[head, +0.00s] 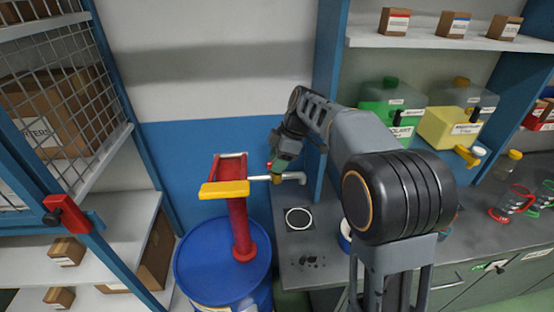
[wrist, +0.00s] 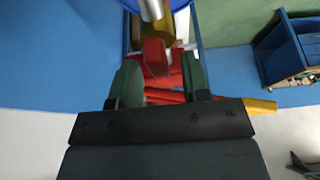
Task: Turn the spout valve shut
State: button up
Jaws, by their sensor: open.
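The spout valve has a brass body (wrist: 155,28) and a red handle (wrist: 156,58) in the wrist view. In the head view, the brass valve (head: 277,180) sits on the grey spout (head: 294,177) of a red pump (head: 239,225). My gripper (head: 279,167) is just above the valve there. In the wrist view, my gripper (wrist: 160,68) is open, with one green finger on each side of the red handle. I see no clear contact between fingers and handle. In the head view, my gripper mostly hides the handle.
The pump stands on a blue drum (head: 211,264), with a yellow bar (head: 224,189) at its top. A dark counter (head: 290,251) with a white ring (head: 298,219) lies below the spout. A blue shelf post (head: 327,75) stands close behind my arm.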

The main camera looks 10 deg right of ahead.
grip_shut()
dwell(0.5)
jog(key=shift+f+b, duration=0.1)
jog(key=shift+b, duration=0.2)
jog(key=m+t+b, duration=0.1)
jog(key=m+b, duration=0.1)
jog(key=m, duration=0.1)
jog(key=shift+f, duration=0.1)
jog(key=m+t+b, duration=0.1)
jog(key=m, duration=0.2)
jog(key=m+t+h+b, duration=0.1)
jog(key=m, duration=0.1)
jog(key=shift+s+a+m, duration=0.1)
jog(key=shift+s+m, duration=0.05)
jog(key=shift+m, duration=0.25)
jog(key=m, duration=0.2)
jog(key=m+t+h, duration=0.1)
jog(key=m, duration=0.1)
jog(key=shift+r+h, duration=0.2)
jog(key=shift+h, duration=0.1)
jog(key=shift+a+m+t+h, duration=0.15)
jog(key=shift+m+h, duration=0.3)
jog(key=shift+m, duration=0.8)
jog(key=shift+d+m+t+h, duration=0.15)
jog(key=shift+m+h, duration=0.3)
jog(key=shift+m, duration=0.8)
jog(key=shift+a, duration=0.1)
